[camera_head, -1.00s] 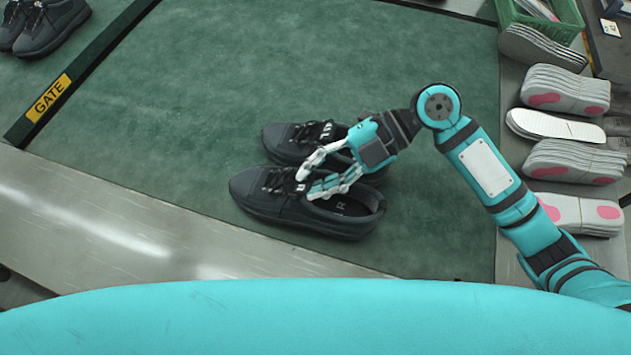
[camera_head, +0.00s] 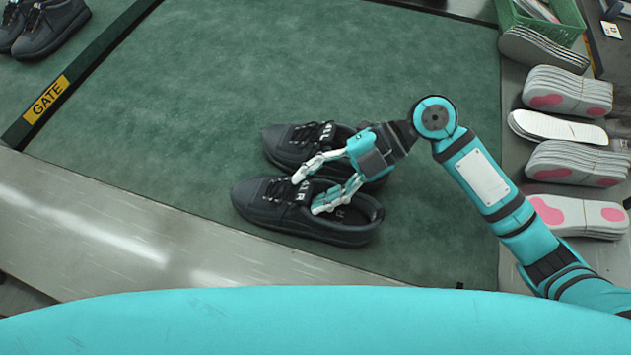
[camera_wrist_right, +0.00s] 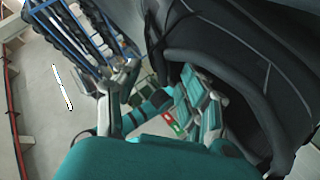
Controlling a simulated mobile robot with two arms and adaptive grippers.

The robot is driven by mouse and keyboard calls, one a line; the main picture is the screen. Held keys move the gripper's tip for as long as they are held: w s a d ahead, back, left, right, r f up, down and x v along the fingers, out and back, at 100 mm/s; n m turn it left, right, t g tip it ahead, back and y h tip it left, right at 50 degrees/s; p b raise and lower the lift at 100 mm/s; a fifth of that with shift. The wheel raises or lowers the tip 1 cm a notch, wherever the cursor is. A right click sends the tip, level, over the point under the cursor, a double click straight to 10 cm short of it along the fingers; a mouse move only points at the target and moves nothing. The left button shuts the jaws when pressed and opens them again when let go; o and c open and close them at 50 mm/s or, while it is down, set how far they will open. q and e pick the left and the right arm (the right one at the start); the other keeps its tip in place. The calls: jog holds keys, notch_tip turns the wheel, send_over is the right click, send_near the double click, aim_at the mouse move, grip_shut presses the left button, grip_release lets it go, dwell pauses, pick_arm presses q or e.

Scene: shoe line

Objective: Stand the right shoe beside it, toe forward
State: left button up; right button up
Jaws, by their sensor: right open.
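Two dark lace-up shoes stand side by side on the green mat (camera_head: 200,90), toes to the left. The hand partly hides the left shoe's heel. In the right wrist view a large dark shoe surface (camera_wrist_right: 235,45) fills the right side, beside the fingers. My left gripper is not in view.
A dark strip with a yellow GATE label (camera_head: 49,97) crosses the upper left, with another dark pair (camera_head: 52,28) beyond it. Insole stacks (camera_head: 570,92) and a green crate (camera_head: 545,20) line the right. The mat's upper middle is clear.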

jog(key=v, duration=1.2)
jog(key=shift+f, duration=0.1)
